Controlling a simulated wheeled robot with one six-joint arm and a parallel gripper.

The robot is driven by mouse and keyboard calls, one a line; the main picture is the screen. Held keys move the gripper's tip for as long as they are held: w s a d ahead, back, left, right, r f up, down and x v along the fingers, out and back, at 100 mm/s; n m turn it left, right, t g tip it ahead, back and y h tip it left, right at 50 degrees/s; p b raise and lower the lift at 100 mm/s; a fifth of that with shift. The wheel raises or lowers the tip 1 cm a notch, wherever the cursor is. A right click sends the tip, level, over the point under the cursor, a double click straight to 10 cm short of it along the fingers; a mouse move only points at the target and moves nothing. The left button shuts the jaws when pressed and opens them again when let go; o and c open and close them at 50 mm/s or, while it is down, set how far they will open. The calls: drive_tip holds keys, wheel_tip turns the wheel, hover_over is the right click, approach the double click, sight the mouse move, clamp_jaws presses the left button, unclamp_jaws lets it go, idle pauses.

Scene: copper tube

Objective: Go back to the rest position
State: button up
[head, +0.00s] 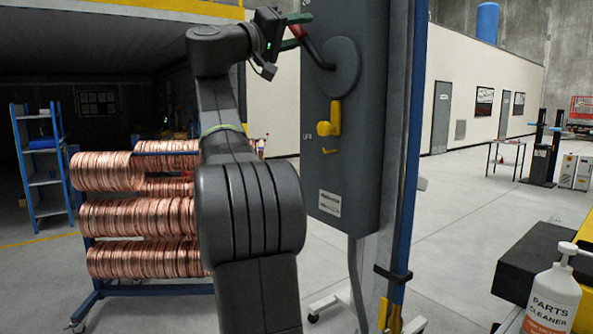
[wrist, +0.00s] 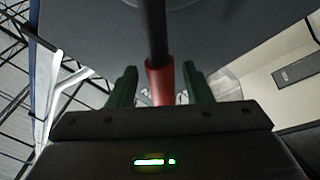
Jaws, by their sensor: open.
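My gripper (head: 296,31) is raised at the upper middle of the head view, in front of a grey switch box (head: 345,170). Its two green fingers are open. A lever with a red grip (head: 316,52) juts from a round grey hub (head: 342,68) on the box. In the wrist view the red grip (wrist: 160,80) and its black shaft lie between the fingers of my gripper (wrist: 160,88), with gaps on both sides. The lower end of the grip is hidden by the gripper body. My arm rises through the middle of the head view.
A yellow handle (head: 331,121) sits on the box below the hub. A blue post (head: 406,150) stands right beside the box. A rack of copper coils (head: 130,218) stands behind my arm at left. A cleaner bottle (head: 552,300) is at lower right. Open floor (head: 460,215) lies beyond.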

drive_tip(key=shift+w+d+r, duration=0.1)
drive_tip(key=shift+w+d, duration=0.1)
drive_tip(key=shift+d, duration=0.1)
drive_tip(key=shift+a, duration=0.15)
drive_tip(key=b+v, duration=0.3)
drive_tip(key=v, duration=1)
drive_tip(key=p+x, duration=0.3)
drive_tip(key=x, duration=1)
drive_tip(key=shift+s, duration=0.1)
drive_tip(key=shift+w+f, duration=0.2)
drive_tip(key=shift+w, duration=0.1)
drive_tip(key=shift+w+a+f+n, duration=0.1)
drive_tip(key=shift+f+n, duration=0.1)
drive_tip(key=shift+n, duration=0.5)
